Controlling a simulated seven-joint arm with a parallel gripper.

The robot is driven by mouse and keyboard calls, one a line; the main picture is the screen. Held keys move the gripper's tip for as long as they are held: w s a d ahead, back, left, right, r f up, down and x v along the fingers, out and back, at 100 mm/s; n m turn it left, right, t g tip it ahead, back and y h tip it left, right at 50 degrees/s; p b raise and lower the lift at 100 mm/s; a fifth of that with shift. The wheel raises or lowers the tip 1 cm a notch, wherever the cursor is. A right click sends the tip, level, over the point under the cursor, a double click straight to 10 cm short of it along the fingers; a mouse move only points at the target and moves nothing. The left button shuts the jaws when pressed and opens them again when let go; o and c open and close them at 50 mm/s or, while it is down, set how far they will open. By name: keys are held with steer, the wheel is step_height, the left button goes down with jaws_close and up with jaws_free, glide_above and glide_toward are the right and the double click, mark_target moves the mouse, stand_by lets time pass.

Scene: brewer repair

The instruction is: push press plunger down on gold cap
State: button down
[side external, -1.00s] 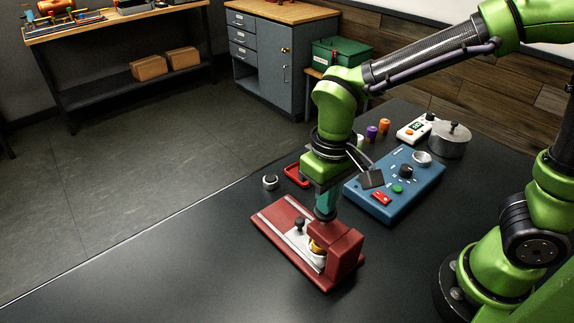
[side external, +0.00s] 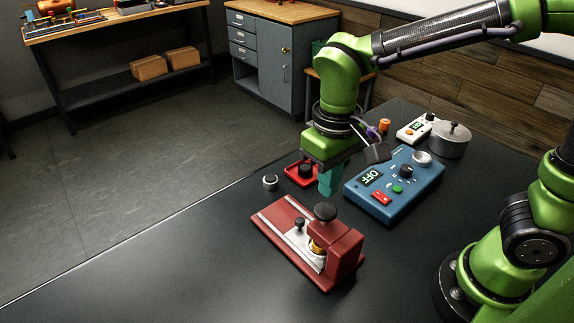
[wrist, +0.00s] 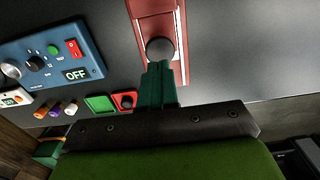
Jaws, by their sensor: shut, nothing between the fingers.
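The red press (side external: 339,250) stands on the black table, with a black round plunger knob (side external: 325,212) on top. The gold cap (side external: 317,246) shows partly under the press head, on a light plate; the red body hides the rest of it. My gripper (side external: 327,188) has teal fingers that are shut and empty. It is above and behind the press, apart from the knob in the side view. In the wrist view the shut fingertips (wrist: 158,68) appear just below the dark knob (wrist: 159,50) and overlap the red press (wrist: 154,12).
A blue control box (side external: 395,184) with an OFF display stands right of my gripper. A red tray (side external: 302,174) with a dark round part and a small silver-black knob (side external: 270,182) lie behind the press. A metal pot (side external: 450,139) is farther right. The table's front left is clear.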

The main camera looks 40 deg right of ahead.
step_height(320, 180, up, 6)
steer(key=shift+f, duration=0.1)
stand_by(0.4)
steer(key=shift+w, duration=0.1)
stand_by(0.8)
steer(key=s+d+m+t+y, duration=0.1)
steer(key=s+d+m+t, duration=0.1)
steer(key=d, duration=0.4)
steer(key=s+d+m+t+y, duration=0.1)
steer(key=s+d+m+t, duration=0.1)
steer(key=d+t, duration=0.3)
steer(key=shift+s+d, duration=0.3)
steer(key=shift+d, duration=0.1)
stand_by(0.8)
